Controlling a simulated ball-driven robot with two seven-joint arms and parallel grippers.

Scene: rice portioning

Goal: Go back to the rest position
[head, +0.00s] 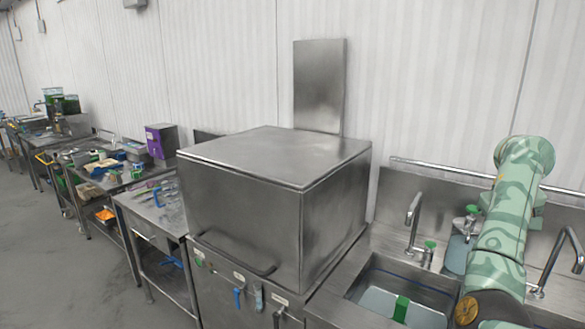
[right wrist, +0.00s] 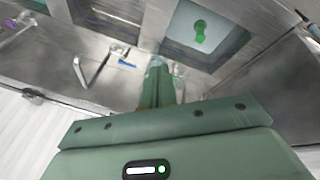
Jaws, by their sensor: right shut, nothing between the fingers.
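My right arm (head: 505,220) rises at the right of the head view, in front of the sinks; its gripper does not show there. In the right wrist view my right gripper (right wrist: 157,70) is shut and empty, its narrow green fingers together over the steel counter beside a sink. My left gripper is in neither view.
A large steel box-shaped machine (head: 245,215) with a raised panel behind it stands in the middle. Right of it are a sink (head: 364,287) with a green item inside and tall taps (head: 413,215). Cluttered steel tables (head: 130,180) line the wall; the floor at left is clear.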

